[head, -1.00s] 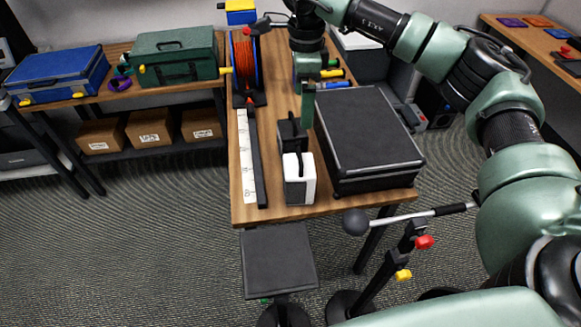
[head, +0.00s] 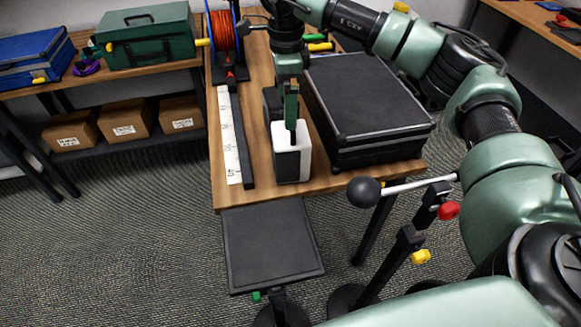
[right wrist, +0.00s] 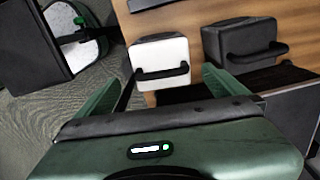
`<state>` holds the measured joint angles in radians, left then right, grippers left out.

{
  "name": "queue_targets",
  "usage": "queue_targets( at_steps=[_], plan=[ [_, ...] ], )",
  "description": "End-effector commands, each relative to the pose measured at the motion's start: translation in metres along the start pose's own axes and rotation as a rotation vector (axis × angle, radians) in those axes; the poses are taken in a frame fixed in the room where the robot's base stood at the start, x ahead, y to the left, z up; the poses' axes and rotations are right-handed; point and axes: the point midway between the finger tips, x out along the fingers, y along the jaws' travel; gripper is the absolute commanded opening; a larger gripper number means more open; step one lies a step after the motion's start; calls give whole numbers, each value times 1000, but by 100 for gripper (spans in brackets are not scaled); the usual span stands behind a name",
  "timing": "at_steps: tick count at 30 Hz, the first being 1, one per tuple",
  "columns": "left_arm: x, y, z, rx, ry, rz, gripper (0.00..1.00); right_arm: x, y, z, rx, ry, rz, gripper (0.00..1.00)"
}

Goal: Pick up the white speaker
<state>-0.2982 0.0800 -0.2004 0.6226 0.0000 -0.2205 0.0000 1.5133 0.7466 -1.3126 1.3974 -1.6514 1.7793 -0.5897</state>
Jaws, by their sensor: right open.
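The white speaker (head: 305,150), a white box with a dark face and a black top handle, stands upright near the front edge of the wooden table in the head view. My right gripper (head: 291,112) is directly over it, fingers down, partly hiding its top. In the right wrist view the white speaker (right wrist: 160,53) and its handle show between the two spread fingers of my right gripper (right wrist: 166,78), with nothing gripped. Whether the fingers touch it cannot be told. A black speaker (right wrist: 240,36) with a handle stands beside it. My left gripper is not in view.
A large black case (head: 365,95) stands close on the right of the speakers. A white ruled strip (head: 228,140) and a dark bar (head: 241,140) lie on the left. A cable reel (head: 226,45) stands behind. A low dark platform (head: 270,245) is before the table.

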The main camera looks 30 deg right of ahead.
Motion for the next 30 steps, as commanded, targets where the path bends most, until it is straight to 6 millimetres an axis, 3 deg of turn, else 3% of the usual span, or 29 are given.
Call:
queue_targets(
  at_steps=[1,7,14,30],
  plan=[
    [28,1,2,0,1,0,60,28,0,0,0,0,0,100],
    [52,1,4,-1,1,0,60,51,0,0,0,-1,-1,100],
    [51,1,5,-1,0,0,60,65,0,-1,0,1,1,100],
    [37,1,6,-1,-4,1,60,129,0,-9,0,-1,0,100]
  ],
)
